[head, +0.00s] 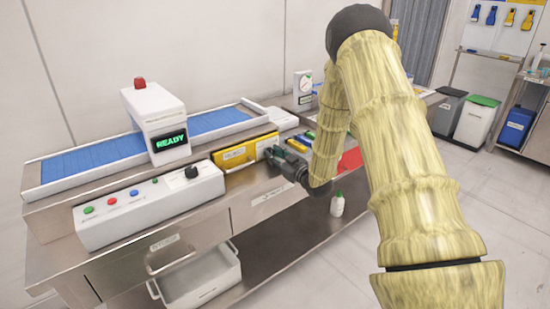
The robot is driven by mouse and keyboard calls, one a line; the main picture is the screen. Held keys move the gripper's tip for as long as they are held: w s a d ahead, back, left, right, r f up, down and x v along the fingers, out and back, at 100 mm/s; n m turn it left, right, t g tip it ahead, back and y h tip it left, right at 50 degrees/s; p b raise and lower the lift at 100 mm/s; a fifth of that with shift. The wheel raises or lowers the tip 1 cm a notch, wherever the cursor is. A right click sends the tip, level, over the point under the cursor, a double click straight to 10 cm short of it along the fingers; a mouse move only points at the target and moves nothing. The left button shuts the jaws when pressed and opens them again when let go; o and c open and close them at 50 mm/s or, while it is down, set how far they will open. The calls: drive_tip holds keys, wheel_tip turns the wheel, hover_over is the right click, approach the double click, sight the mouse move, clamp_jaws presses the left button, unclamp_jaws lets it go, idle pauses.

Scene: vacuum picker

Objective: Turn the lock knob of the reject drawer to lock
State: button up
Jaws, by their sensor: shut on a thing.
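The reject drawer appears to be the unit with the yellow front (236,155) and a small label, beside the white control box. My gripper (270,153) is at the right end of this yellow front, with my arm reaching in from the right. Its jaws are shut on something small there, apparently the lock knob. The knob itself is hidden behind the fingers, so its angle cannot be seen.
A white control box (150,207) with coloured buttons and a black knob (191,172) stands left of my gripper. A blue conveyor (95,157) runs behind, under a detector reading READY (171,143). A white bottle (337,204) stands on the lower shelf.

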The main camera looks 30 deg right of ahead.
drive_tip(key=o, duration=1)
drive_tip(key=shift+o, duration=0.2)
drive_tip(key=shift+s, duration=0.1)
drive_tip(key=s+d, duration=0.1)
drive_tip(key=s, duration=1)
drive_tip(key=shift+s, duration=0.4)
